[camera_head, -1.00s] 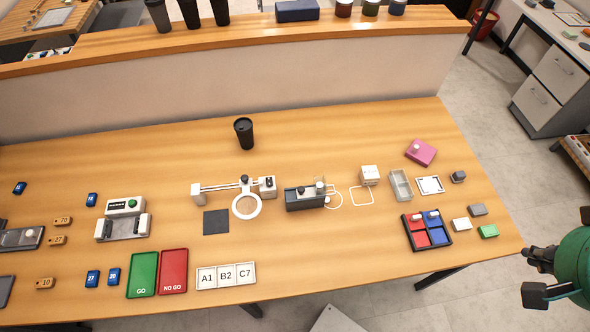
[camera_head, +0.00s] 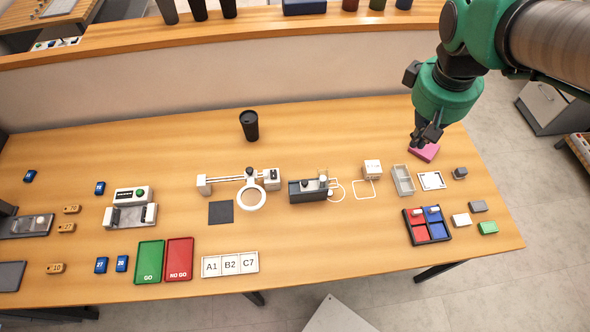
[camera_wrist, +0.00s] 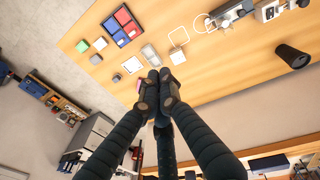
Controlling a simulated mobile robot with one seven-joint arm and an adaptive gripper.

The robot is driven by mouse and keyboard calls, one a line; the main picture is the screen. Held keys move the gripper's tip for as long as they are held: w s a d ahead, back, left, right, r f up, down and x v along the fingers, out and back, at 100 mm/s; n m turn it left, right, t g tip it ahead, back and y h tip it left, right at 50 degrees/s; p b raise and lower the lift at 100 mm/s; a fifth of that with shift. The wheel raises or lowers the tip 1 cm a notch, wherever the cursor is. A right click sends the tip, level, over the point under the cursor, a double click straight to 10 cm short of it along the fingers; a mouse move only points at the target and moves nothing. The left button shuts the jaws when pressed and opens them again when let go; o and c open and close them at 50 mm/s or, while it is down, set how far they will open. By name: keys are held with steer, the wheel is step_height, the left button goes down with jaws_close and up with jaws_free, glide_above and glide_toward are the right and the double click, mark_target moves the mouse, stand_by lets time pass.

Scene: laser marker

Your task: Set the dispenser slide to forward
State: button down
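A dark grey box unit (camera_head: 309,196) with a small knob on top stands mid-table, right of the ring magnifier; it looks most like the dispenser, but I cannot be sure. Its slide's position is too small to read. In the wrist view a grey unit (camera_wrist: 232,12) shows at the top edge. My gripper (camera_head: 427,137) is above the table's right back part, in front of the pink block (camera_head: 424,153), partly hiding it. In the wrist view my gripper's fingertips (camera_wrist: 159,80) are close together with nothing visible between them. It is well right of the grey unit.
A black cup (camera_head: 249,126) stands behind the magnifier (camera_head: 251,197). A white cube (camera_head: 372,169), a grey tray (camera_head: 402,180) and a red-and-blue sorting tray (camera_head: 407,226) are to the right. A raised ledge (camera_head: 300,25) runs along the back.

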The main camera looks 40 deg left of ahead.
steer(key=s+a+f+n+g+h+p, duration=0.1)
steer(key=s+a+f+n, duration=0.3)
steer(key=a, duration=0.6)
steer(key=w+a+f+n+h, duration=0.15)
steer(key=a+f, duration=0.35)
steer(key=a, duration=0.5)
steer(key=s+a+f+n+p, duration=0.1)
steer(key=s+a+f+n, duration=0.4)
steer(key=s+a+f, duration=0.5)
steer(key=a, duration=0.3)
steer(key=shift+f+h, duration=0.35)
steer(key=shift+f, duration=0.05)
steer(key=x, duration=0.3)
steer(key=d+x, duration=0.1)
steer(key=x, duration=0.3)
steer(key=w+d+b+x, duration=0.1)
steer(key=x, duration=0.3)
steer(key=shift+r, duration=0.35)
steer(key=shift+w+d+f, duration=0.15)
steer(key=shift+w+d, duration=0.1)
steer(key=shift+d, duration=0.4)
